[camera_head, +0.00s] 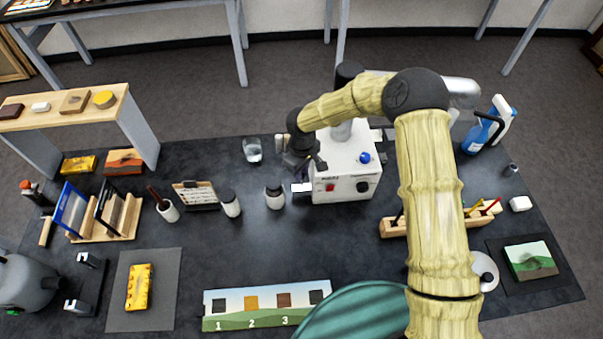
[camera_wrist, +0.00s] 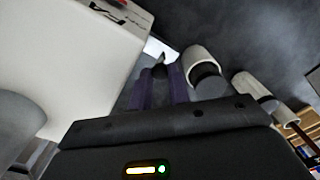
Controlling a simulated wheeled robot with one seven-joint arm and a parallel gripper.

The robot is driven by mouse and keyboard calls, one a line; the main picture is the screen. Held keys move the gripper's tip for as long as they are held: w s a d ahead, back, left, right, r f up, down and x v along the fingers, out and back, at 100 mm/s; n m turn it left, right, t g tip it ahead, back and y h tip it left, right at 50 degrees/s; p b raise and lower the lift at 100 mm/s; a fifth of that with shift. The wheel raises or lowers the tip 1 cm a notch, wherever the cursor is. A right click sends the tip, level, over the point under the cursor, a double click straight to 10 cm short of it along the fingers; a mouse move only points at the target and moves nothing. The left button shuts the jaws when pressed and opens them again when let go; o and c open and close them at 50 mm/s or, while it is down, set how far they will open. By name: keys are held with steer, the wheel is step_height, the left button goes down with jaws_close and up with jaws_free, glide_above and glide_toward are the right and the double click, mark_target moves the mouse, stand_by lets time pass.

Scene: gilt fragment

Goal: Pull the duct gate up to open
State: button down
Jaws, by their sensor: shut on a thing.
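My gripper (camera_head: 301,172) is at the left side of a white machine box (camera_head: 346,163) with a red switch, a dark knob and a blue knob. In the wrist view my gripper (camera_wrist: 160,74) has its two purple fingers close together on a small dark piece, which I take to be part of the duct gate. A bright white plate (camera_head: 301,187) shows just below the fingers; it also shows beyond the fingertips in the wrist view (camera_wrist: 156,47). The fingers hide most of the held piece, and how far the gate is open cannot be told. The box (camera_wrist: 70,55) fills the left of the wrist view.
A dark-lidded white jar (camera_head: 275,196) stands close left of my gripper, with another jar (camera_head: 230,203) farther left. A glass (camera_head: 252,150) is behind them.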

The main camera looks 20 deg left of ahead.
steer(key=c, duration=1.6)
jaws_free()
steer(key=shift+r, duration=0.1)
step_height(320, 180, up, 17)
steer(key=b, duration=0.4)
steer(key=shift+r+b, duration=0.15)
steer(key=shift+b, duration=0.25)
steer(key=s+d+m+t, duration=0.15)
steer(key=d+m, duration=0.55)
steer(key=d, duration=1.6)
steer(key=s+d+m, duration=0.2)
steer(key=s+d, duration=0.1)
steer(key=d, duration=0.1)
steer(key=s+d+m, duration=0.3)
steer(key=d, duration=0.2)
steer(key=s+d+f+m+t, duration=0.1)
steer(key=s+d+m, duration=0.1)
steer(key=d, duration=0.3)
steer(key=shift+s+d+m, duration=0.2)
steer(key=shift+s+m, duration=0.2)
steer(key=shift+s, duration=0.35)
